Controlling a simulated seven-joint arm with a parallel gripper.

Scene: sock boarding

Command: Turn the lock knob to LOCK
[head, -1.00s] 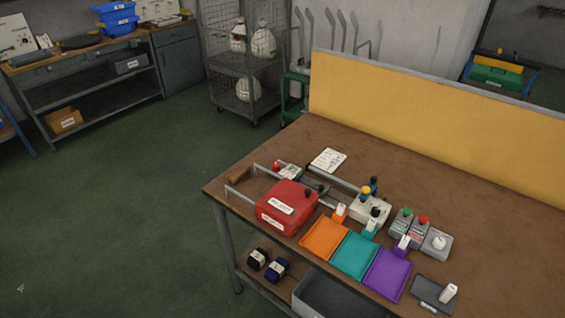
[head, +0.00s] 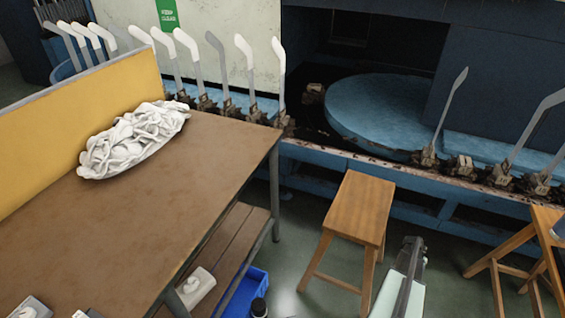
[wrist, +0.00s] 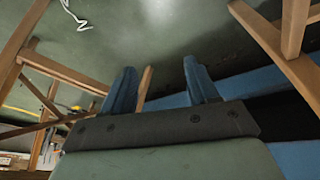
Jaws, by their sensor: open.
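My gripper (wrist: 160,68) shows in the wrist view with its two blue fingers spread apart and nothing between them. It is away from the workbench, with green floor and wooden stool legs in front of it. In the head view, the workbench top (head: 150,215) is at the left. A grey box with a white knob-like top (head: 30,308) is cut off by the bottom left edge. Whether this is the lock knob, and how it is turned, I cannot tell.
A white cloth pile (head: 135,140) lies on the bench by the yellow panel (head: 70,125). A wooden stool (head: 358,208) stands right of the bench. A blue machine (head: 385,115) with upright paddles fills the back. A blue bin (head: 245,290) sits below the bench.

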